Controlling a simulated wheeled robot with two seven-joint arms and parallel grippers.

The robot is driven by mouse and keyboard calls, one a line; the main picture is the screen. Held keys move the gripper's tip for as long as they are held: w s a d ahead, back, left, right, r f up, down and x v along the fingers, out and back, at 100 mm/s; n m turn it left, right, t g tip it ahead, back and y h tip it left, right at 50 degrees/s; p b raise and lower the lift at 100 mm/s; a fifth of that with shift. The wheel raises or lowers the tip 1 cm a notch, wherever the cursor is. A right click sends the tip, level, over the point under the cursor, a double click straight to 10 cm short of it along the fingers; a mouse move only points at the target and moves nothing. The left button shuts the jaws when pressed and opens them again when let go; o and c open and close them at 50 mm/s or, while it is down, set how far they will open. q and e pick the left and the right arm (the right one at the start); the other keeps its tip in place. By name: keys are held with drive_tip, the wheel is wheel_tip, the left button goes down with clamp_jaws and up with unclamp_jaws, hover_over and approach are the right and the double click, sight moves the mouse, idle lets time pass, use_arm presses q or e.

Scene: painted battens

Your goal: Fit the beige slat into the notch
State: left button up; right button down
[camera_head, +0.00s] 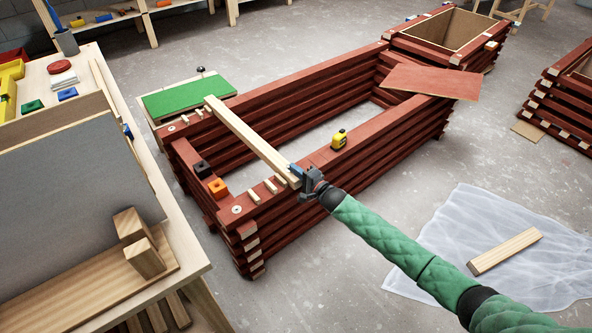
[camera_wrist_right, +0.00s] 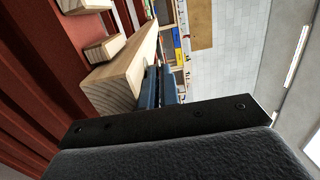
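The beige slat (camera_head: 250,138) is a long pale bar lying across the red batten frame (camera_head: 340,153), from its far rail to its near rail. Short pale blocks (camera_head: 262,190) sit on the near rail left of it, with bare spaces between them; I cannot tell which space is the notch. My right gripper (camera_head: 295,171) is at the slat's near end. In the wrist view its blue fingers (camera_wrist_right: 160,87) are close together, beside the slat (camera_wrist_right: 115,88) and not around it. Whether they touch it is unclear. My left gripper is out of view.
A yellow tape measure (camera_head: 339,139), an orange block (camera_head: 218,188) and a black block (camera_head: 202,169) sit on the frame. A red board (camera_head: 430,82) lies over its far corner. A workbench (camera_head: 185,262) stands left. A loose bar (camera_head: 505,251) lies on plastic sheeting (camera_head: 445,235).

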drive_tip(key=c, duration=1.6)
unclamp_jaws()
drive_tip(key=shift+o, duration=0.2)
drive_tip(key=shift+f, duration=0.15)
drive_tip(key=shift+s+f, duration=0.15)
drive_tip(key=shift+f, duration=0.1)
drive_tip(key=v, duration=0.7)
drive_tip(key=shift+s+d+r, duration=0.2)
drive_tip(key=shift+d+r, duration=0.05)
drive_tip(key=shift+d, duration=0.05)
